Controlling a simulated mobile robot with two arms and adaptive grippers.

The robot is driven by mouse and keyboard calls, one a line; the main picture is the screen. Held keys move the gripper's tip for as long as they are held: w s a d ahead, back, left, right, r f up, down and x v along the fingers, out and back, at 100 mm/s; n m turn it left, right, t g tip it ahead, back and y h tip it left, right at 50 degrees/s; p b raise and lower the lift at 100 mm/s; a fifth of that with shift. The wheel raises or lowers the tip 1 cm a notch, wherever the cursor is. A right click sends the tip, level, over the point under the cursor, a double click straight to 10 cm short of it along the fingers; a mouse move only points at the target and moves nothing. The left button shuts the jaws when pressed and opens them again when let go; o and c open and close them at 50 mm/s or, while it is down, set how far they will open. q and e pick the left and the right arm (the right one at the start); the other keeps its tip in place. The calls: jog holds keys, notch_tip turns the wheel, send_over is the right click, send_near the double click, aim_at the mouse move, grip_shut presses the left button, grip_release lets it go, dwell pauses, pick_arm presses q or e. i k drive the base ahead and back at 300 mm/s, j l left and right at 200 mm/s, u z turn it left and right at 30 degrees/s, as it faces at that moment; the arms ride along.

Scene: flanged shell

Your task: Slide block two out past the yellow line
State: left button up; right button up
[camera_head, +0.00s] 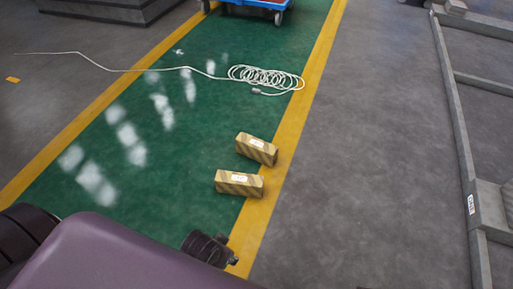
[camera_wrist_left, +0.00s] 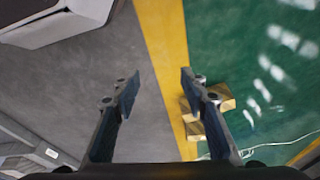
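Two tan, dark-striped blocks with white labels lie on the green floor by the right-hand yellow line (camera_head: 312,75) in the head view. The nearer block (camera_head: 232,188) has its right end over the line's inner edge. The farther block (camera_head: 246,149) lies at an angle, its right end close to the line. The labels are too small to read, so I cannot tell which is block two. In the left wrist view my left gripper (camera_wrist_left: 159,86) is open and empty above the floor. Its right finger partly covers the blocks (camera_wrist_left: 226,103). My right gripper is not in view.
A coiled pale cable (camera_head: 262,77) lies across the green lane beyond the blocks. A blue wheeled cart (camera_head: 258,3) stands at the far end. Grey floor right of the line is clear up to a grey frame (camera_head: 458,130).

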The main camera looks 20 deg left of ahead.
aim_at(263, 152)
jog(key=i+j+z, duration=0.3)
jog(key=j, duration=0.45)
jog(key=j+z, duration=0.3)
jog(key=j, duration=0.4)
jog(key=i+j+z, duration=0.1)
jog(key=j+z, duration=0.15)
jog(key=j, duration=0.6)
